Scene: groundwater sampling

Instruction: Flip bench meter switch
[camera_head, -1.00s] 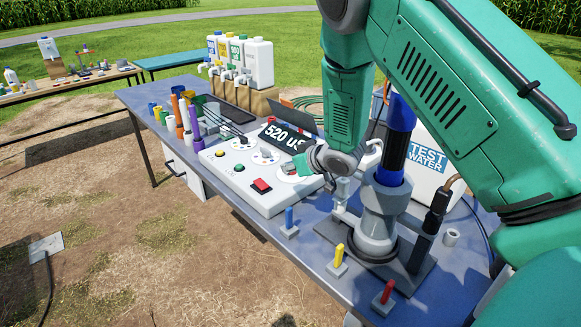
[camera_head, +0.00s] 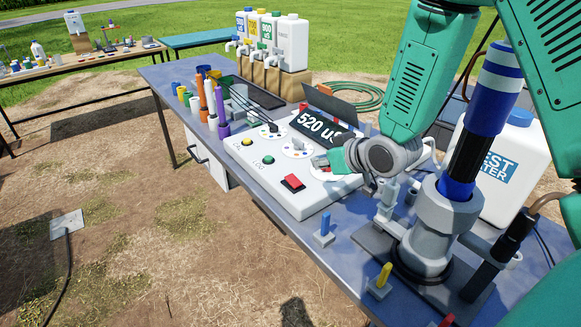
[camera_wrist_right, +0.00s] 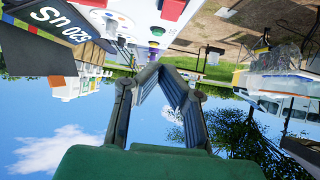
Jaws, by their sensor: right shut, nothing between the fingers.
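The bench meter is a white sloped box (camera_head: 262,195) on the table, with a black display (camera_head: 320,128) reading 520 uS. Its red rocker switch (camera_head: 292,183) sits on the front right part of the panel. It also shows, upside down, at the top of the right wrist view (camera_wrist_right: 173,9). My right gripper (camera_head: 328,162) is shut and empty, over the rightmost round dial, to the right of and behind the red switch. It partly hides that dial. In the right wrist view its fingers (camera_wrist_right: 157,72) come together at the tips. My left gripper is not in view.
A yellow button (camera_head: 247,141) and a green button (camera_head: 268,159) sit on the panel. Blue (camera_head: 325,224) and yellow (camera_head: 384,275) upright tabs stand in front of the meter. A grey cylindrical stand (camera_head: 436,232) and the test water container (camera_head: 511,160) crowd the right side.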

